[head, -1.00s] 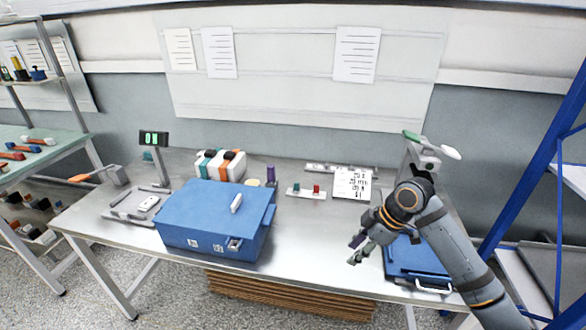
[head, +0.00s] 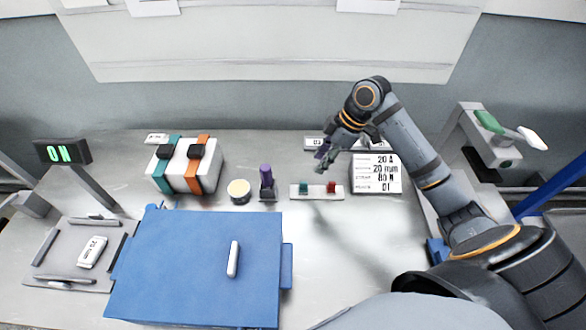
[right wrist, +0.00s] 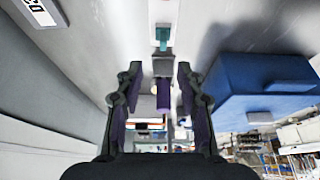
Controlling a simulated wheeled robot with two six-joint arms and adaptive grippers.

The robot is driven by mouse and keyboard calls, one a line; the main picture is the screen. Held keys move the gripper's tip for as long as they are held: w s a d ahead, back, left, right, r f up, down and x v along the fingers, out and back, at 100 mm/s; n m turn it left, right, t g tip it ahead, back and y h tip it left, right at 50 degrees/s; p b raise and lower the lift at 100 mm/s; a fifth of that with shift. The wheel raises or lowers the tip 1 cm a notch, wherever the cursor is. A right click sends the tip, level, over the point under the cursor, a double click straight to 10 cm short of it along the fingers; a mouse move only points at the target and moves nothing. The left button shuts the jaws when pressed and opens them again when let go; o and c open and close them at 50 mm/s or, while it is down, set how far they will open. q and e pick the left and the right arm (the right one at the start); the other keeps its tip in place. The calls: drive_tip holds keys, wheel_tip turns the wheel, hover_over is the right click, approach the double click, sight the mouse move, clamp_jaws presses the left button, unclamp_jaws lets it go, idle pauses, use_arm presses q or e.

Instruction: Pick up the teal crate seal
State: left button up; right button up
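My left gripper is out of view.
A purple-handled stamp (head: 266,180) and a round pale tin (head: 238,191) stand left of the strip. The large blue crate (head: 190,250) is at front left. A printed card (head: 376,173) lies right of the strip. The metal table right of the crate is clear.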

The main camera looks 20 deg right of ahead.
hover_over(305, 182)
drive_tip(key=d, duration=0.2)
drive_tip(key=f, duration=0.3)
drive_tip(key=s+f, duration=0.1)
drive_tip(key=shift+d+f, duration=0.15)
drive_tip(key=shift+f, duration=0.25)
drive_tip(key=x, duration=0.5)
drive_tip(key=shift+p, duration=0.35)
drive_tip(key=shift+c, duration=0.4)
clamp_jaws()
